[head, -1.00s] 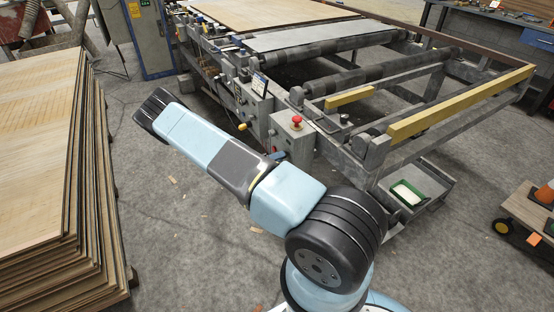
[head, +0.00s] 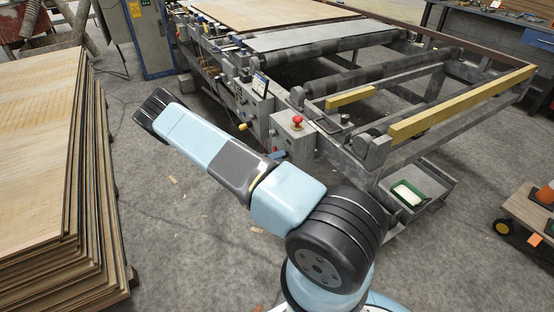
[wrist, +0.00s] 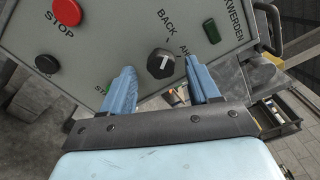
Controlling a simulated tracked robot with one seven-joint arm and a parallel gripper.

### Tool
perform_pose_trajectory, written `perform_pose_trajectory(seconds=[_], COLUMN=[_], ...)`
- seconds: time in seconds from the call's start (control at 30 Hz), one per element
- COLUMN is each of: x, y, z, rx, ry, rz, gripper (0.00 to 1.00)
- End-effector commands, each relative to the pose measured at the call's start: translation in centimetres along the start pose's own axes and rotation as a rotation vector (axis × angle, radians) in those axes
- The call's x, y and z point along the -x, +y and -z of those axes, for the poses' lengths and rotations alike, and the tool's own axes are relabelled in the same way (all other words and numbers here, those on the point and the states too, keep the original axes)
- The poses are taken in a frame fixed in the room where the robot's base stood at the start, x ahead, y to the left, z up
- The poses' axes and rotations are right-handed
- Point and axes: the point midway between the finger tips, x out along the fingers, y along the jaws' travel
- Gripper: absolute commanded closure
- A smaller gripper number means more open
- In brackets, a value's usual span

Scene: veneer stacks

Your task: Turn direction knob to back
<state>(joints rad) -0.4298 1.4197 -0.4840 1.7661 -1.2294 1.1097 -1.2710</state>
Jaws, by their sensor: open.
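In the wrist view, the direction knob (wrist: 160,63) is a round black knob with a white pointer mark on a grey control panel (wrist: 115,35). The word BACK is printed above it with a small tick; a second label beside it is partly hidden by my right finger. The pointer is near upright in the picture, roughly towards the tick; its exact setting is unclear. My gripper (wrist: 161,68) is open, with one blue finger on each side of the knob in the picture. I cannot tell whether either finger touches it.
In the head view, a roller machine (head: 350,75) fills the back, and veneer stacks (head: 40,150) stand at left. Grey floor lies between.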

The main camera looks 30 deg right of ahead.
Motion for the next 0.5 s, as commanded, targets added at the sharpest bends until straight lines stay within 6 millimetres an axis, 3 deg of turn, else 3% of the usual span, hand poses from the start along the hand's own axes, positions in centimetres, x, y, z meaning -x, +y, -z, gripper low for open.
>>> perform_pose_trajectory(seconds=[0.17,0.5], x=[2.3,9.0], y=[0.1,0.1], z=[0.0,-0.1], rx=[-0.001,-0.001], ry=[-0.001,-0.002], rz=[-0.003,-0.003], gripper=[0.39,0.39])
